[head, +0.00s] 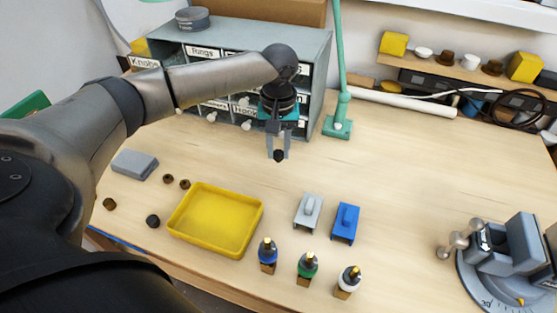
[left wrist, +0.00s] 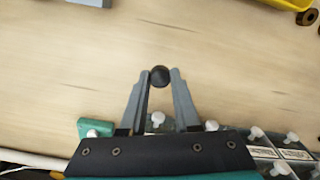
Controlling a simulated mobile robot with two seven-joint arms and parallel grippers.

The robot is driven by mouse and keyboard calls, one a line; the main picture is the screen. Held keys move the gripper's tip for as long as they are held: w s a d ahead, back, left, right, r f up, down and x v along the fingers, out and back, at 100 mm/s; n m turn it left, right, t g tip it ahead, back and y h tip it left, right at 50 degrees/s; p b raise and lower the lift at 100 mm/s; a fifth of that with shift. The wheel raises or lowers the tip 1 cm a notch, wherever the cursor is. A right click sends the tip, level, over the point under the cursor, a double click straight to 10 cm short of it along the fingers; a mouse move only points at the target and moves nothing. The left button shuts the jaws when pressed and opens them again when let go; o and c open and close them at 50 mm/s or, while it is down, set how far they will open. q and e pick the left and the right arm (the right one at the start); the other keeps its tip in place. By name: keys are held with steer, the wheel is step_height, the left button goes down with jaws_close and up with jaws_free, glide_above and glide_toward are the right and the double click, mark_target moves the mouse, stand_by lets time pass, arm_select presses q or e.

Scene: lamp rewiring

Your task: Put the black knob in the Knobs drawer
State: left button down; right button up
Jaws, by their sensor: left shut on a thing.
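The black knob (left wrist: 160,76) is a small dark round piece held between the fingertips of my left gripper (left wrist: 160,84). In the head view the left gripper (head: 278,152) points down, with the knob (head: 279,156) at its tips, above the table in front of the drawer cabinet. The grey drawer cabinet (head: 318,75) stands at the back with labelled drawers and white pulls. The Knobs label (head: 145,62) shows at its upper left; my left arm hides much of the front, and that drawer appears open. My right gripper is not in view.
A yellow tray (head: 250,233) lies at the front, with another dark knob (head: 153,221) and several brown pieces left of it. A green lamp post (head: 339,125) stands right of the cabinet. A vise (head: 508,255) sits at right. The right middle of the table is clear.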

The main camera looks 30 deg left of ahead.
mark_target(278, 153)
arm_select(q)
steer(key=shift+f, duration=1.9)
steer(key=c, duration=0.6)
jaws_free()
steer(key=shift+f, duration=0.1)
steer(key=shift+c, duration=0.2)
